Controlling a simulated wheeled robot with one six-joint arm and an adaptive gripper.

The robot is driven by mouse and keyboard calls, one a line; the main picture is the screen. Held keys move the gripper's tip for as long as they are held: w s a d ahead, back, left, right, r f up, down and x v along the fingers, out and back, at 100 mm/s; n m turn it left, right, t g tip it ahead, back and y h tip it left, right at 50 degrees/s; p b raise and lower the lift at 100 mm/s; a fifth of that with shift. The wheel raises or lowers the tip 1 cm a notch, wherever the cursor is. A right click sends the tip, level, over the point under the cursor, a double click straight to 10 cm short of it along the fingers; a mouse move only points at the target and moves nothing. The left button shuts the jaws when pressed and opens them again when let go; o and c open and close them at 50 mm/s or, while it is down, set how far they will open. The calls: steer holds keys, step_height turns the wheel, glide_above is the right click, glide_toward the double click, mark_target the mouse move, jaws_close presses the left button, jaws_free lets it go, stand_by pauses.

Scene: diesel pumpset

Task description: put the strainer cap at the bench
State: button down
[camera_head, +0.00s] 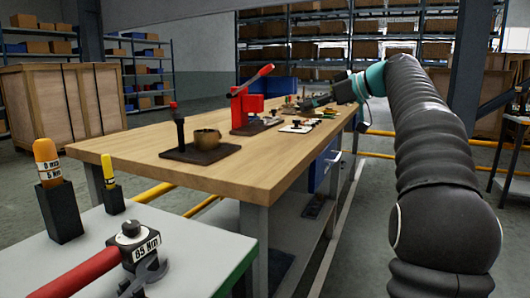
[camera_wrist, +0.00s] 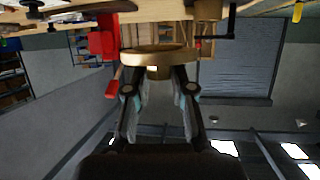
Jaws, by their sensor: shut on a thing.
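The strainer cap (camera_wrist: 160,53), a round brass-coloured piece with a wide rim and a narrower stub, is between my fingertips in the wrist view. My gripper (camera_wrist: 158,76) is shut on the stub, with the rim beyond the fingertips. The wrist view is upside down. In the head view my gripper (camera_head: 318,101) is small and over the far part of the bench (camera_head: 135,148); I cannot make out the cap there. The bench has a wooden top, which shows along the upper edge of the wrist view (camera_wrist: 265,7). The cap appears apart from the bench top.
A red lever press (camera_head: 247,108) stands mid-bench. Nearer are a brass-coloured cup (camera_head: 207,139) and a dark post with a red top (camera_head: 180,130). Several small items lie farther back. A side table (camera_head: 190,255) with a red-handled tool is in front. Bare wood shows at the bench's near end.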

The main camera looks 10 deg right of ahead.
steer(key=b, duration=0.2)
glide_above(272, 153)
step_height(272, 153, down, 6)
steer(key=shift+f, duration=2.05)
steer(key=shift+b, duration=0.3)
steer(key=shift+f, duration=0.15)
steer(key=c, duration=1)
jaws_free()
